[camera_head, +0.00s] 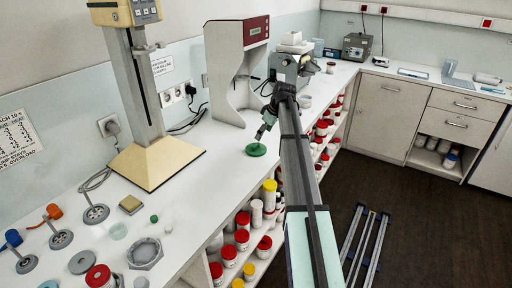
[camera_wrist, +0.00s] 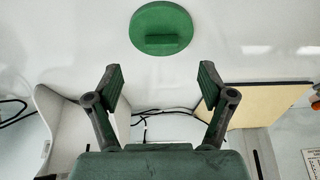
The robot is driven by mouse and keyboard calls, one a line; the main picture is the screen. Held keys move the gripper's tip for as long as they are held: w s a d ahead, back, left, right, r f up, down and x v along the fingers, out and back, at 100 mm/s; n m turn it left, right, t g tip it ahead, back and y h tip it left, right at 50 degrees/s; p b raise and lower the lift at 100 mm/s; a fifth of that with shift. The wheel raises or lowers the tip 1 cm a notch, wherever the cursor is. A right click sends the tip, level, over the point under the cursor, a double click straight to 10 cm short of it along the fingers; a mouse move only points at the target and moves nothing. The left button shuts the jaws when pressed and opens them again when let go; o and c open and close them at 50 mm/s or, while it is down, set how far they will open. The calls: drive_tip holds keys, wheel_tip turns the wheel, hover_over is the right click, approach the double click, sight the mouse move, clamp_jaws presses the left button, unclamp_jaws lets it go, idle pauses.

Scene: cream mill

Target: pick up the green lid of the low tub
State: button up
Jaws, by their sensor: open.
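The green lid (camera_head: 256,149) lies on the white counter, near its front edge. In the wrist view the round lid (camera_wrist: 162,14) shows a raised bar handle across it, towards the top of the picture. My gripper (camera_head: 262,132) is just above and beside the lid in the head view. In the wrist view my gripper (camera_wrist: 160,78) is open and empty, its two fingers spread apart. The lid is beyond the fingertips, roughly centred between them and not touched. I cannot tell whether a tub is under the lid.
A machine with a beige base (camera_head: 156,160) stands to the left. A white machine with a red top (camera_head: 228,75) stands behind the lid. Several jars fill shelves below the counter. Weights, a hexagonal dish (camera_head: 145,253) and a red-lidded jar (camera_head: 99,277) are at front left. Counter around the lid is clear.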

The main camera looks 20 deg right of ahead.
sight(256, 145)
drive_tip(key=shift+a+p+x, duration=0.1)
drive_tip(key=shift+p+x, duration=0.6)
drive_tip(key=shift+x, duration=1.25)
drive_tip(key=shift+a+p+x, duration=0.15)
drive_tip(key=shift+p+x, duration=0.5)
drive_tip(key=shift+x, duration=1.35)
drive_tip(key=shift+w+r, duration=0.15)
drive_tip(key=c, duration=0.9)
